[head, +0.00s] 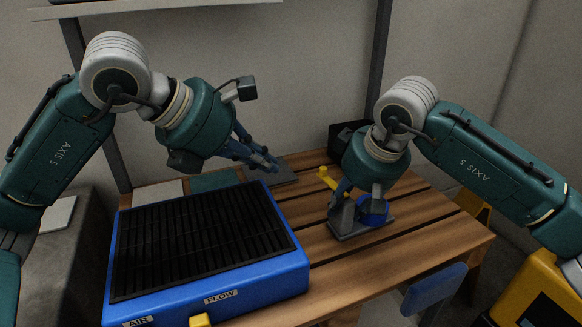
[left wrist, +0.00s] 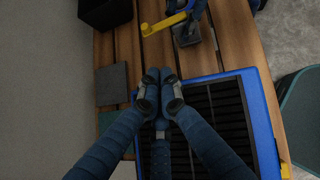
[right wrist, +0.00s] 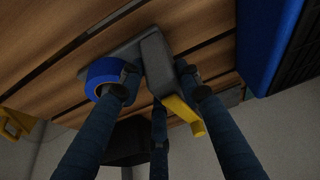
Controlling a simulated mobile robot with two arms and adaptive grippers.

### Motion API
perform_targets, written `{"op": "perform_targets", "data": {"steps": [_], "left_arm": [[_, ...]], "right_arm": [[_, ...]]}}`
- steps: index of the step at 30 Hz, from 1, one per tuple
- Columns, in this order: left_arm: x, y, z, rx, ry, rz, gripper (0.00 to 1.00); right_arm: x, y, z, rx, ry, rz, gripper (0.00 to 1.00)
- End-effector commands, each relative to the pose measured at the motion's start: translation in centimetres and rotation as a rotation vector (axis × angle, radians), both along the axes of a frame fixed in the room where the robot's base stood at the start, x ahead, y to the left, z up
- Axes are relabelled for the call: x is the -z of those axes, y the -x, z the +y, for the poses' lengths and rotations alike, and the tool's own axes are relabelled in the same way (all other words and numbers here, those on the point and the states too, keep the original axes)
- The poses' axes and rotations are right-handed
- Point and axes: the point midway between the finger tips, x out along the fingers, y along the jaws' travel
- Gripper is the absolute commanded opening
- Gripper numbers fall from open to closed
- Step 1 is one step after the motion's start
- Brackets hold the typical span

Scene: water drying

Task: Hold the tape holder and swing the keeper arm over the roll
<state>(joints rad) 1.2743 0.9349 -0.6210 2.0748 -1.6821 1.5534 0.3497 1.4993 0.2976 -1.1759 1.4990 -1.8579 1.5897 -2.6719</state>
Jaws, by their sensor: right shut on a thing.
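The tape holder (head: 352,231) is a grey base with an upright on the wooden table, right of the blue unit. A blue tape roll (head: 373,211) sits on it; it shows in the right wrist view (right wrist: 103,72). The yellow keeper arm (head: 328,179) points away from the roll, its knob end raised; it also shows in the left wrist view (left wrist: 163,23). My right gripper (head: 358,200) is shut on the holder's grey upright (right wrist: 157,65), between roll and keeper arm. My left gripper (head: 268,163) is shut and empty, above the table left of the keeper arm.
The large blue unit with a black ribbed top (head: 200,245) fills the table's front left. A dark grey plate (head: 284,174) and a green plate (head: 214,181) lie behind it. A black box (head: 346,137) stands at the back. Bare planks lie around the holder.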

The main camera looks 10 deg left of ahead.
Motion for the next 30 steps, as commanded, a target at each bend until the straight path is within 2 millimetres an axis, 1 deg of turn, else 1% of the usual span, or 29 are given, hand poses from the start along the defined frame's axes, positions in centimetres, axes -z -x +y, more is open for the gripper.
{"op": "perform_targets", "data": {"steps": [5, 14, 18, 21, 25, 30], "left_arm": [[2.2, -1.5, -1.4, 0.004, 0.0, 0.005, 0.0], [6.8, -5.1, -4.1, 0.001, 0.0, 0.004, 0.0], [6.7, -6.8, -5.5, 0.002, 0.001, 0.0, 0.0], [6.7, -7.7, -6.1, 0.001, 0.002, 0.0, 0.0], [6.8, -8.2, -6.5, 0.001, 0.001, 0.0, 0.0], [6.8, -8.3, -6.5, 0.0, 0.0, 0.0, 0.0]], "right_arm": [[-0.1, 0.0, 0.0, 0.0, -0.001, -0.001, 0.05], [-0.1, 0.0, 0.0, 0.0, -0.001, -0.001, 0.05], [-0.1, 0.0, 0.0, 0.0, -0.001, -0.001, 0.05], [-0.1, 0.0, 0.0, 0.0, -0.001, -0.001, 0.05], [-0.1, 0.0, 0.0, 0.0, -0.001, -0.001, 0.05], [-0.1, 0.0, 0.0, 0.0, -0.001, -0.001, 0.05]]}}
